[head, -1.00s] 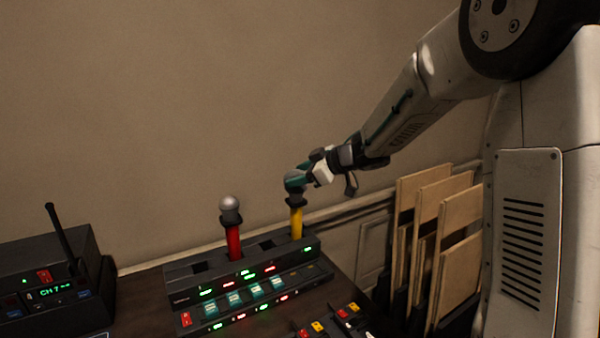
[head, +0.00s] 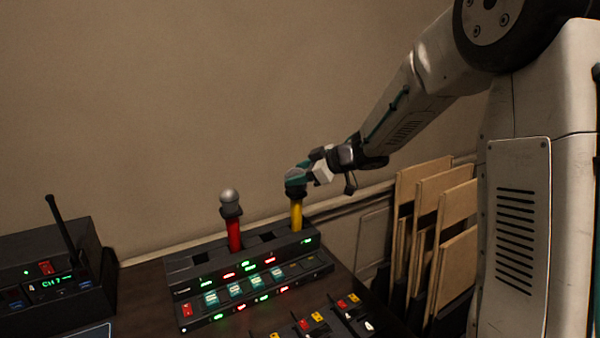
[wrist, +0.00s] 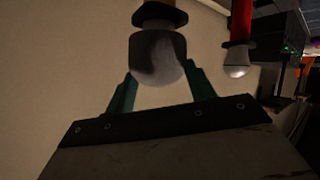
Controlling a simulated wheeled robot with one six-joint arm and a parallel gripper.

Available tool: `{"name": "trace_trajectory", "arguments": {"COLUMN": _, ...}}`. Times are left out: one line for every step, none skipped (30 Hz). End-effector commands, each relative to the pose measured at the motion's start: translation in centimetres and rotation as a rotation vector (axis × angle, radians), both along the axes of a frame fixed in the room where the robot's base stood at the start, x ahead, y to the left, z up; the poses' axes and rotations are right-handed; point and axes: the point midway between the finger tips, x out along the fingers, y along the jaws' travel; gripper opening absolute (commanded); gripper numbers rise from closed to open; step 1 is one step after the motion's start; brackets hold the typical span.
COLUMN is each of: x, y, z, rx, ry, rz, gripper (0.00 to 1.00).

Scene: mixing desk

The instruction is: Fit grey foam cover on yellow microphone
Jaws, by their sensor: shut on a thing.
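The yellow microphone (head: 296,216) stands upright in the right slot of the rack, with a dark collar below its head. My gripper (head: 297,180) is at its top, its teal fingers on either side of the head end.
A red microphone (head: 234,232) with a bare silver head stands left in the same rack (head: 190,270). A radio unit with an antenna (head: 60,262) is at far left. Sliders (head: 320,322) lie in front. Wooden panels (head: 440,220) stand at right.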

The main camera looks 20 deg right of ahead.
Motion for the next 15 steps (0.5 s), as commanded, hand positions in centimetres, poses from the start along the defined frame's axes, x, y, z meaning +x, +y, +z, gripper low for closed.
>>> {"name": "trace_trajectory", "arguments": {"x": 0.00, "y": 0.00, "z": 0.00, "rx": 0.000, "ry": 0.000, "rz": 0.000, "gripper": 0.34}}
{"name": "trace_trajectory", "arguments": {"x": 0.00, "y": 0.00, "z": 0.00, "rx": 0.000, "ry": 0.000, "rz": 0.000, "gripper": 0.34}}
{"name": "trace_trajectory", "arguments": {"x": 0.00, "y": 0.00, "z": 0.00, "rx": 0.000, "ry": 0.000, "rz": 0.000, "gripper": 0.34}}
{"name": "trace_trajectory", "arguments": {"x": 0.00, "y": 0.00, "z": 0.00, "rx": 0.000, "ry": 0.000, "rz": 0.000, "gripper": 0.34}}
{"name": "trace_trajectory", "arguments": {"x": 0.00, "y": 0.00, "z": 0.01, "rx": 0.000, "ry": 0.000, "rz": 0.000, "gripper": 0.34}}
{"name": "trace_trajectory", "arguments": {"x": 0.00, "y": 0.00, "z": 0.01, "rx": 0.000, "ry": 0.000, "rz": 0.000, "gripper": 0.34}}
{"name": "trace_trajectory", "arguments": {"x": 0.00, "y": 0.00, "z": 0.01, "rx": 0.000, "ry": 0.000, "rz": 0.000, "gripper": 0.34}}
{"name": "trace_trajectory", "arguments": {"x": 0.00, "y": 0.00, "z": 0.01, "rx": 0.000, "ry": 0.000, "rz": 0.000, "gripper": 0.34}}
{"name": "trace_trajectory", "arguments": {"x": 0.00, "y": 0.00, "z": 0.01, "rx": 0.000, "ry": 0.000, "rz": 0.000, "gripper": 0.34}}
{"name": "trace_trajectory", "arguments": {"x": 0.00, "y": 0.00, "z": 0.01, "rx": 0.000, "ry": 0.000, "rz": 0.000, "gripper": 0.34}}
{"name": "trace_trajectory", "arguments": {"x": 0.00, "y": 0.00, "z": 0.01, "rx": 0.000, "ry": 0.000, "rz": 0.000, "gripper": 0.60}}
{"name": "trace_trajectory", "arguments": {"x": 0.00, "y": 0.00, "z": 0.01, "rx": 0.000, "ry": 0.000, "rz": 0.000, "gripper": 0.71}}
{"name": "trace_trajectory", "arguments": {"x": 0.00, "y": 0.00, "z": 0.01, "rx": 0.000, "ry": 0.000, "rz": 0.000, "gripper": 0.79}}
{"name": "trace_trajectory", "arguments": {"x": 0.00, "y": 0.00, "z": 0.01, "rx": 0.000, "ry": 0.000, "rz": 0.000, "gripper": 0.80}}
{"name": "trace_trajectory", "arguments": {"x": 0.00, "y": 0.00, "z": 0.01, "rx": 0.000, "ry": 0.000, "rz": 0.000, "gripper": 0.80}}
